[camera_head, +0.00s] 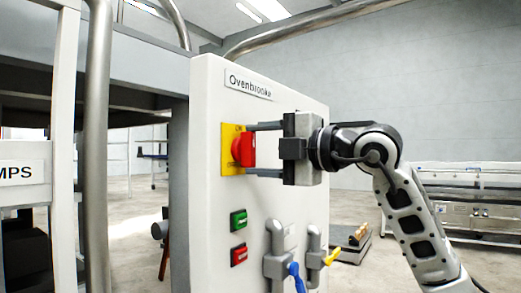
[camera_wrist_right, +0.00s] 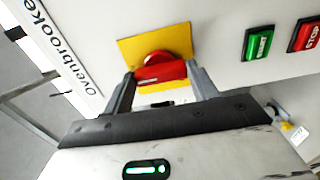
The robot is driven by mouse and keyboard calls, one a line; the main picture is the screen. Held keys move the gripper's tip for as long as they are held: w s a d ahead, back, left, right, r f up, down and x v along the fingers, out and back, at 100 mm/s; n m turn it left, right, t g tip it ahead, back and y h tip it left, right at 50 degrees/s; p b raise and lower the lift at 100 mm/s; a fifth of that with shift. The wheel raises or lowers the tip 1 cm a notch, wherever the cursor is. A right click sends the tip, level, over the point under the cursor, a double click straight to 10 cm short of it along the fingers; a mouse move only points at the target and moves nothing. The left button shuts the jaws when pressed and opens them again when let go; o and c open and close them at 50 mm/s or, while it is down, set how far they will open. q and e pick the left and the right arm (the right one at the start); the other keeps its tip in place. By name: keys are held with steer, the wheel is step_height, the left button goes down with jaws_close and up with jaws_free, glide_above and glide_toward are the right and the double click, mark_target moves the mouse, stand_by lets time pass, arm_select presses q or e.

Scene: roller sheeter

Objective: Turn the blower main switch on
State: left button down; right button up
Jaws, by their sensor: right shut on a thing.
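The switch is a red rotary knob (camera_head: 243,149) on a yellow square plate (camera_head: 229,167), on the front of a white cabinet (camera_head: 205,100) labelled "Ovenbrooke". My right gripper (camera_head: 251,149) reaches it from the right in the head view, one finger above and one below the knob. In the right wrist view my right gripper (camera_wrist_right: 162,76) has its fingers at the two ends of the red knob (camera_wrist_right: 160,70), shut on it. The yellow plate (camera_wrist_right: 182,38) shows behind it. The knob's position marks cannot be read. My left gripper is not in view.
Below the switch are a green button (camera_head: 238,220) and a red stop button (camera_head: 239,255). Grey fittings with a blue lever (camera_head: 296,277) and a yellow lever (camera_head: 331,257) are lower right on the cabinet. A vertical metal pipe (camera_head: 97,150) stands at left.

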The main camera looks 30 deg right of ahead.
steer(key=o, duration=1)
steer(key=shift+s+d+f, duration=0.1)
steer(key=shift+s+d, duration=0.15)
steer(key=shift+s, duration=0.2)
arm_select(q)
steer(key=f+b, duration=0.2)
steer(key=b, duration=0.3)
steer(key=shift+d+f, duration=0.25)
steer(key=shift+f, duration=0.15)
arm_select(e)
steer(key=v, duration=1.5)
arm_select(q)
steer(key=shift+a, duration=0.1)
